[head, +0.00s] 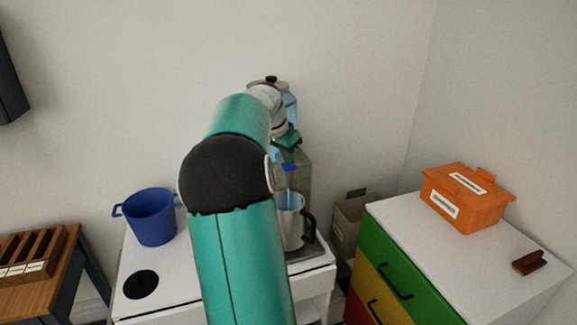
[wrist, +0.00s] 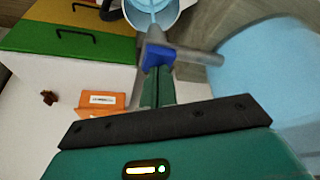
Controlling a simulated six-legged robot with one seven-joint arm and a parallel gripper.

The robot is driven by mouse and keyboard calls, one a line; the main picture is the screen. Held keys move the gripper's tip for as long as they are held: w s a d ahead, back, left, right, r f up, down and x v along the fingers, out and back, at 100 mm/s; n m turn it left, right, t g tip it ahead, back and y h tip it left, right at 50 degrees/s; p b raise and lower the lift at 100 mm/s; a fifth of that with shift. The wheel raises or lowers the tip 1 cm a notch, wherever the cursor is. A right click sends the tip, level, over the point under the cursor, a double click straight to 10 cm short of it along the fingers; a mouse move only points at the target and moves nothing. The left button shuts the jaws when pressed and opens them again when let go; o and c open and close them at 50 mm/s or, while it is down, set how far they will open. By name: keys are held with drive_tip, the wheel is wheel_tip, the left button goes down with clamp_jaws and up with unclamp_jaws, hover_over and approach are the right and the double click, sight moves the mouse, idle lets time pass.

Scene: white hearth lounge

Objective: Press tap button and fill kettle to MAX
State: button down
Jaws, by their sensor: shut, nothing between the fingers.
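The silver kettle (head: 291,229) with a dark handle stands upright under the tap, partly hidden by my arm. Its open top (wrist: 178,8) shows light blue water inside at the wrist view's upper edge, and blue water shows below the tap in the head view. The level against MAX cannot be read. The grey tap (wrist: 193,54) has a blue button (wrist: 158,56). My gripper (wrist: 160,76) is shut and empty, its fingertips at the button and seemingly touching it. In the head view, my gripper (head: 288,140) is partly hidden behind my arm.
A light blue water tank (wrist: 265,65) is close to my gripper's right. A blue pot (head: 152,220) stands left on the white counter (head: 190,275). An orange box (head: 466,200) and a small brown object (head: 530,262) sit on the coloured drawer unit (head: 385,255). A wall stands behind.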

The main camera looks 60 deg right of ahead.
drive_tip(key=shift+a+f, duration=0.1)
drive_tip(key=shift+f, duration=0.3)
wheel_tip(320, 180, up, 8)
drive_tip(key=shift+f, duration=0.25)
